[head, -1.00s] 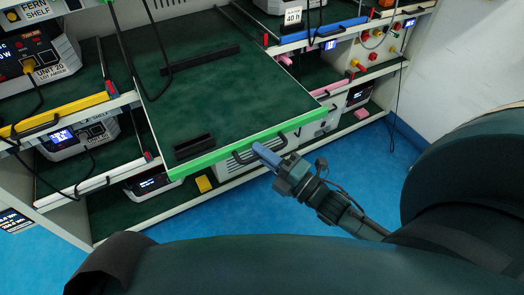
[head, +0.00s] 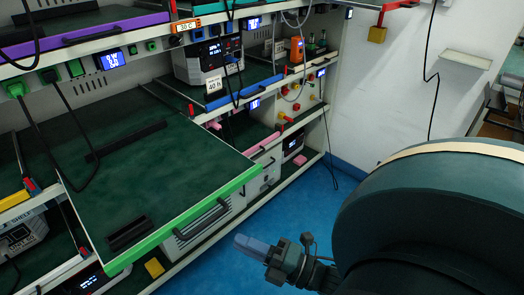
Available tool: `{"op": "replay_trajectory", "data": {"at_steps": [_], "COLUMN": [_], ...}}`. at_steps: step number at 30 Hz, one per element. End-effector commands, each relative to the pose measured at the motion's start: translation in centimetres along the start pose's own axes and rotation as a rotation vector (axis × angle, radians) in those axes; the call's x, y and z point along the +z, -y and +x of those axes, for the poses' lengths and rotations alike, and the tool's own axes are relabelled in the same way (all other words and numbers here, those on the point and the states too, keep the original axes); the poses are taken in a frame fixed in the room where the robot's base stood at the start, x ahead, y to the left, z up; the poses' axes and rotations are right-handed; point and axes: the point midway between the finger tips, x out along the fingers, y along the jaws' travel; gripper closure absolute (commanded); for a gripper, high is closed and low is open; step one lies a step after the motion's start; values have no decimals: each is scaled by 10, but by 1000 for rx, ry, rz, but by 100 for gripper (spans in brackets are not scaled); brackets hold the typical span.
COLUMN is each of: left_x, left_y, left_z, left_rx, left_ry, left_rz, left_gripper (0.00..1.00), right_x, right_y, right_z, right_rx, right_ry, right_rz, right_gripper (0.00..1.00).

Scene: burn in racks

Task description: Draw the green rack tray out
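The green rack tray (head: 150,165) is a dark green shelf with a bright green front edge (head: 190,215). It stands well out from the rack, over the lower shelf. A dark handle (head: 202,222) sits on its front edge. My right gripper (head: 244,244) is to the right of the handle and apart from it, over the blue floor. Its blue fingers are seen side-on, and I cannot tell whether they are open. Nothing shows in them. My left gripper is not in view.
Two dark bars (head: 128,232) lie on the tray. A black cable (head: 50,165) hangs over its left side. A yellow block (head: 154,268) is below the front edge. Units with blue (head: 245,92) and pink (head: 262,146) edges stand right of the tray. Blue floor (head: 300,205) is clear at right.

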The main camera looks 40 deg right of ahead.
Motion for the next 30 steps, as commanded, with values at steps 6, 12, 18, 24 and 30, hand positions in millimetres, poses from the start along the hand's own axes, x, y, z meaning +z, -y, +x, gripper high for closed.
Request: {"op": "replay_trajectory", "data": {"at_steps": [6, 12, 18, 24, 30], "left_x": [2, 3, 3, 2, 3], "left_y": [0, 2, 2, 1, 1], "left_z": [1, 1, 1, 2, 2], "left_rx": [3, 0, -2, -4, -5], "left_ry": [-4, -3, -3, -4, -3], "left_rz": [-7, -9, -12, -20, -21], "left_gripper": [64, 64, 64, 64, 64], "right_x": [0, 0, 0, 0, 1], "right_y": [1, 0, 0, 0, 2], "right_z": [-32, -38, -38, -38, -34], "right_rx": [-2, 1, 1, 1, -22], "right_ry": [1, 0, 0, 0, 19], "right_rz": [0, 0, 0, 0, 28], "right_gripper": [81, 81, 81, 81, 81]}}
